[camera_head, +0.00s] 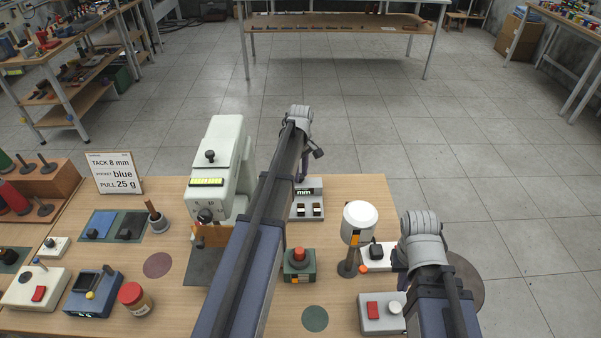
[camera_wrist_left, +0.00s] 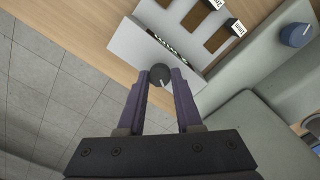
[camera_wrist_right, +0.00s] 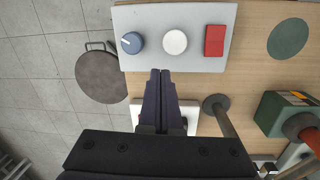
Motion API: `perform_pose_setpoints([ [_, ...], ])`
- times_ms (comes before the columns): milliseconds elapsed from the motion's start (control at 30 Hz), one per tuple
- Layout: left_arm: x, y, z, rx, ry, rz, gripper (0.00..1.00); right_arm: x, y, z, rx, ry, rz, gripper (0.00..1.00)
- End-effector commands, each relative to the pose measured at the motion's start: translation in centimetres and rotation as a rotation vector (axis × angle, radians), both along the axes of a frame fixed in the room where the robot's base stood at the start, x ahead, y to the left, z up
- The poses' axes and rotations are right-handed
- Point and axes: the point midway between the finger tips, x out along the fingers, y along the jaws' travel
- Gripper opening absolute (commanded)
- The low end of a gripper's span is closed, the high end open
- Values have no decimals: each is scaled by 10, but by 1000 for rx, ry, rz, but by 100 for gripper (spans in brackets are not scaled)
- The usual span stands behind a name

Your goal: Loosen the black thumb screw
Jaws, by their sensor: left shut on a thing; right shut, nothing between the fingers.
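The black thumb screw (camera_wrist_left: 160,75) is a dark round knob with a pale line on its face, at the edge of a pale grey box (camera_wrist_left: 130,45) in the left wrist view. My left gripper (camera_wrist_left: 161,78) is shut on it, one finger on each side. In the head view the box (camera_head: 305,207) stands behind my left arm, and that arm hides the screw there. My right gripper (camera_wrist_right: 160,74) is shut and empty in the right wrist view, below the near edge of a white panel (camera_wrist_right: 190,60) and apart from its controls.
The panel carries a blue knob (camera_wrist_right: 132,43), a white button (camera_wrist_right: 175,42) and a red button (camera_wrist_right: 214,41). A pale green machine (camera_head: 218,150) stands left of my left arm. A white-topped post (camera_head: 359,222) and a green box with a red knob (camera_head: 299,264) stand between my arms.

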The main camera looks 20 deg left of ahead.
Motion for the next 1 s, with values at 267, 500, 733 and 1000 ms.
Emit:
perform_pose_setpoints([
  [267, 0, 0, 0, 1, 0, 132, 0, 0, 0, 0, 0, 0, 0, 0],
  [500, 0, 0, 0, 1, 0, 182, 0, 0, 0, 0, 0, 0, 0, 0],
  [733, 0, 0, 0, 1, 0, 191, 0, 0, 0, 0, 0, 0, 0, 0],
  [1000, 0, 0, 0, 0, 1, 190, 38, 0, 0, 0, 0, 0, 0, 0],
])
